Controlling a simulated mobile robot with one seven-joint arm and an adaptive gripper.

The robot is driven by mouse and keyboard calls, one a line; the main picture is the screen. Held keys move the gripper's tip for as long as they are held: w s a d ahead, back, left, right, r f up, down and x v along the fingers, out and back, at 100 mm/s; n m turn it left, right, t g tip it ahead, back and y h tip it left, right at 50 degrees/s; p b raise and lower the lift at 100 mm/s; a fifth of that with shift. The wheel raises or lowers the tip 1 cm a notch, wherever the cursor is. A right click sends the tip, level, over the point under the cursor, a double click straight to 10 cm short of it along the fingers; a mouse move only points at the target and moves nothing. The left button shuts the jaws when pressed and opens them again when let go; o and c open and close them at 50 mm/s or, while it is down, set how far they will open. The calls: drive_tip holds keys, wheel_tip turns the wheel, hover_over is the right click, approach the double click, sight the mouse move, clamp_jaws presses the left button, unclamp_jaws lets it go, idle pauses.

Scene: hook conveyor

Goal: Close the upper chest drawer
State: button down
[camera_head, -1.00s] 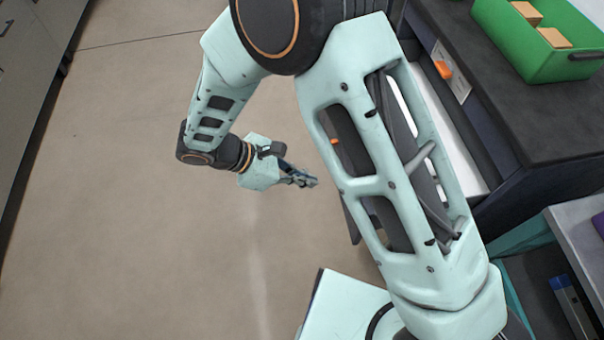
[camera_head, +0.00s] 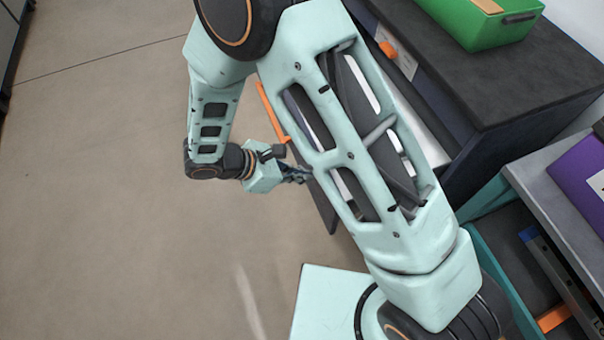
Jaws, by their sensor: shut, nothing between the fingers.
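The dark chest (camera_head: 510,85) stands at the upper right. Its upper drawer is pulled out; its dark front panel (camera_head: 324,207) and an orange handle (camera_head: 270,110) show beside my arm. The white drawer inside shows only in parts through the openings of my arm link, which hides most of it. My gripper (camera_head: 304,175) is shut and empty, at the outer side of the drawer front, below the orange handle in the picture. It looks very close to the panel; I cannot tell whether it touches.
A green bin (camera_head: 480,22) stands on the chest top. A second orange handle (camera_head: 388,50) is on the chest's side near a white label. At the lower right, a grey unit (camera_head: 540,180) carries a purple item (camera_head: 585,170). The floor to the left is clear.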

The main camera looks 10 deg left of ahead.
drive_tip(key=w+d+b, duration=0.2)
drive_tip(key=w+d, duration=0.6)
drive_tip(key=d, duration=0.5)
drive_tip(key=w+d+b, duration=0.3)
drive_tip(key=w+d, duration=0.6)
drive_tip(key=d, duration=0.5)
drive_tip(key=shift+d, duration=0.3)
drive_tip(key=shift+d+r, duration=0.15)
